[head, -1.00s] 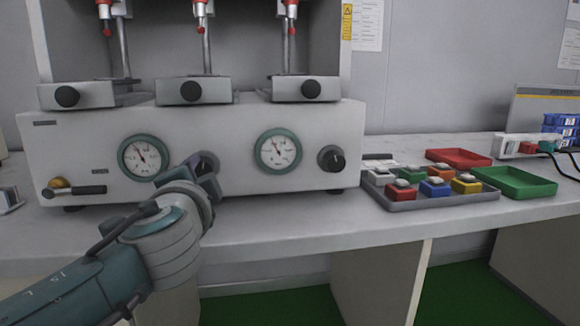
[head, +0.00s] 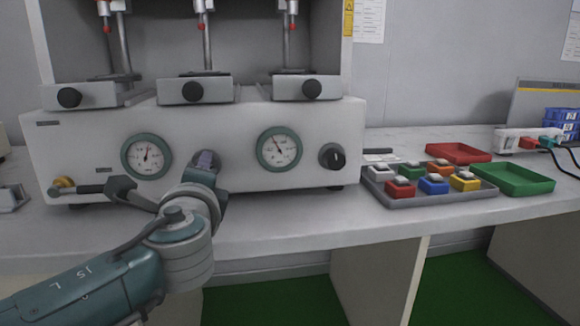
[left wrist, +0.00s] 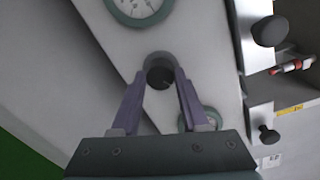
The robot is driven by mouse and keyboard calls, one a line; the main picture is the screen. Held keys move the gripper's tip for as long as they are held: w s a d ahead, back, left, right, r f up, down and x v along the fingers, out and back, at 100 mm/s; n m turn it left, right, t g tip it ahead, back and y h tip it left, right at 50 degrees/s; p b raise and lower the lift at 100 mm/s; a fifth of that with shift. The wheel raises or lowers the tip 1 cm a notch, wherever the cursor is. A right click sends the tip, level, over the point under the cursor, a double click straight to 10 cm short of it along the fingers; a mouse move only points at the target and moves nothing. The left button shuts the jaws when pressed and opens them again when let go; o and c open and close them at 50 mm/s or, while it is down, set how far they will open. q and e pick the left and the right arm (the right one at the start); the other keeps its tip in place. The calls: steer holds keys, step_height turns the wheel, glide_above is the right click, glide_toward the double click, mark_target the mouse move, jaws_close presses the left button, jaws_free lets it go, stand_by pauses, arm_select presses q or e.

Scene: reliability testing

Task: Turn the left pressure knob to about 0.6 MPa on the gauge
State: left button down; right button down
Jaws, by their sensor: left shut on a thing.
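The left pressure knob is hidden behind my left gripper (head: 206,160) in the head view. In the left wrist view the dark round knob (left wrist: 160,75) sits between the fingertips of the left gripper (left wrist: 161,77), which is shut on it. The left gauge (head: 147,157) has a green rim and its needle points roughly straight up; the scale figures are too small to read. That gauge is cut off at the top of the left wrist view (left wrist: 140,8). My right gripper is not in view.
The right gauge (head: 279,149) and right knob (head: 332,156) are on the same panel. A brass fitting with a dark lever (head: 85,188) is at lower left. A grey tray (head: 440,202) of coloured buttons stands to the right, beside red (head: 458,152) and green (head: 513,180) trays.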

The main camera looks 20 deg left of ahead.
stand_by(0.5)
arm_select(q)
steer(key=shift+c, duration=2.1)
jaws_free()
steer(key=shift+d, duration=0.1)
steer(key=shift+s+d+r, duration=0.1)
steer(key=shift+s+d, duration=0.1)
steer(key=shift+s, duration=0.15)
steer(key=p+v, duration=0.2)
steer(key=v, duration=0.7)
